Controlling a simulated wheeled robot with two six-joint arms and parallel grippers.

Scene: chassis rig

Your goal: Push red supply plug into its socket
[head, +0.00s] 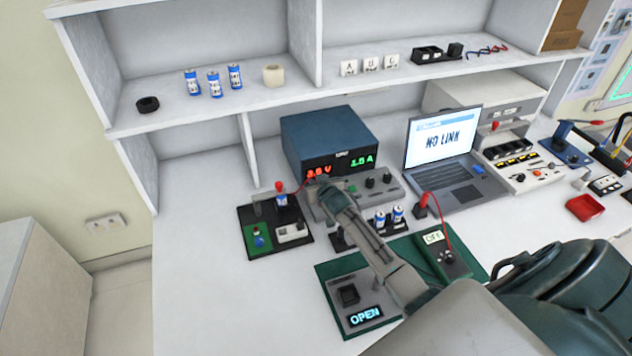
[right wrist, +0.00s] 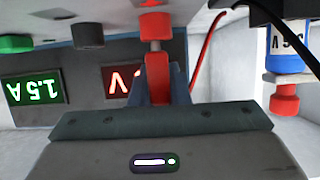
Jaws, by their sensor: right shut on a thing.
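My right gripper (head: 322,184) reaches in to the front of the blue power supply (head: 318,136), whose displays are lit red and green. In the right wrist view its jaws are shut on the red supply plug (right wrist: 157,76). The plug is in line with a red round socket (right wrist: 154,26) on the supply front, right at its face. I cannot tell whether any of the plug is inside. A black post (right wrist: 88,36) and a green post (right wrist: 15,43) sit beside the socket. In the head view the gripper hides plug and socket. My left gripper is not in view.
A battery with a red cap (head: 281,198) stands on a dark board (head: 262,238) left of the gripper; a red cable runs nearby. The front-left bench is clear.

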